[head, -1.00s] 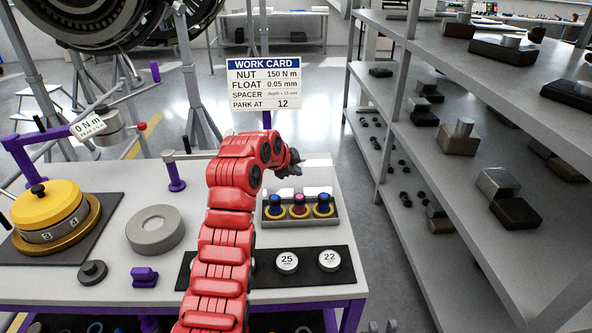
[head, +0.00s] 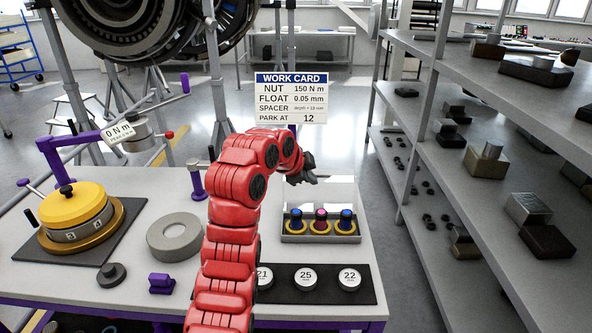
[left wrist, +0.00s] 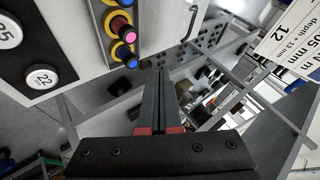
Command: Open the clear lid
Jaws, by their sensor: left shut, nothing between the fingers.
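The clear lid (head: 340,192) shows as a faint, pale see-through panel, apparently raised at the back of a grey tray (head: 320,238). The tray holds several blue- and pink-topped pieces with yellow rings. In the left wrist view, a dark curved handle (left wrist: 192,22) shows near the pale panel beside the tray. My left gripper (head: 310,174) is beside the panel's upper left, above and behind the tray. Its fingers (left wrist: 162,100) are together and empty in the left wrist view. I cannot tell whether they touch the lid. My right gripper is not in view.
A work card (head: 291,98) stands behind the table. A grey ring (head: 175,237) and a yellow-topped unit (head: 75,205) are on the left. A dark mat (head: 320,284) with numbered discs lies in front of the tray. Shelving (head: 440,190) stands to the right, across an open floor gap.

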